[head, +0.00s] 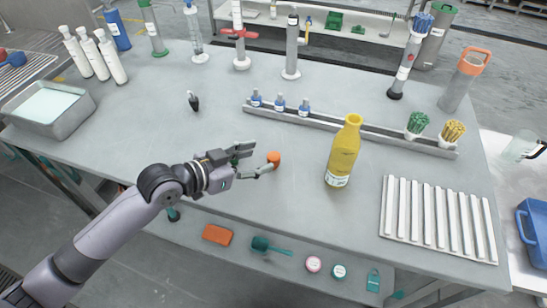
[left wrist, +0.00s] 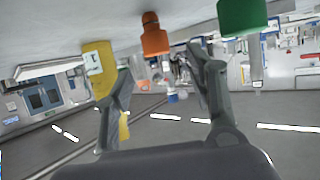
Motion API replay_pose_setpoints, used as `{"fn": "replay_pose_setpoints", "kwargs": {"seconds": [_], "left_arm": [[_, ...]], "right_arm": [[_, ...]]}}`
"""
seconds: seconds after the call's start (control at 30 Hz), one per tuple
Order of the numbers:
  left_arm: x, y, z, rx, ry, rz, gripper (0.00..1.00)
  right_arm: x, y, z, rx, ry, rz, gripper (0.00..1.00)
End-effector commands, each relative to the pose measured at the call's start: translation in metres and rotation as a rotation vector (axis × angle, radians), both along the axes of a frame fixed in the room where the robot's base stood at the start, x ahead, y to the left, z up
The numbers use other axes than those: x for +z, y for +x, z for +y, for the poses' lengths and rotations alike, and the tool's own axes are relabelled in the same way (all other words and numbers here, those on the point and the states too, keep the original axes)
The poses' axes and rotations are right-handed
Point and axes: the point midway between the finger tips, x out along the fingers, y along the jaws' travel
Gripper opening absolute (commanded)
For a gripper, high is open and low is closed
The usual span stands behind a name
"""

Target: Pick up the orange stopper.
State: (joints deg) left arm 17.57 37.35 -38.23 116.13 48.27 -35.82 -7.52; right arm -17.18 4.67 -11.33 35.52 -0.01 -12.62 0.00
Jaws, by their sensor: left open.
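The orange stopper (head: 273,158) stands on the grey table, left of the yellow bottle. My left gripper (head: 257,158) is open and comes in from the left, with its fingertips close to the stopper. In the left wrist view, which looks upside down, the orange stopper (left wrist: 154,38) shows beyond and between the spread fingers of the left gripper (left wrist: 160,62). Nothing is held between the fingers. Whether a fingertip touches the stopper I cannot tell. My right gripper is not in view.
A green piece (left wrist: 242,17) stands near the gripper, mostly hidden by it in the head view. The yellow bottle (head: 344,152) stands to the right. A long rack (head: 350,127) with small bottles lies behind. A white ribbed tray (head: 437,217) is at the right. The table's left middle is mostly clear.

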Motion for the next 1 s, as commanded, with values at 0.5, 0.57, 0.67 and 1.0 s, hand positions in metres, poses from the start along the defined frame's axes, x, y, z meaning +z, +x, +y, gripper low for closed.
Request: {"fn": "replay_pose_setpoints", "kwargs": {"seconds": [0.5, 0.57, 0.67, 1.0], "left_arm": [[-0.025, 0.03, -0.042, 0.001, -0.003, 0.0, 0.51], [-0.027, 0.034, -0.045, 0.001, -0.001, 0.0, 0.51], [-0.029, 0.036, -0.048, 0.001, -0.001, -0.001, 0.51], [-0.03, 0.035, -0.048, 0.001, 0.0, 0.0, 0.4]], "right_arm": [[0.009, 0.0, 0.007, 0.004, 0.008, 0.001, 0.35], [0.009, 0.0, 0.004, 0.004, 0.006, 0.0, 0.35], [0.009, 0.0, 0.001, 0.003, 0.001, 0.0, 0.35], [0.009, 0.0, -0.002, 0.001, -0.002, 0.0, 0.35]]}}
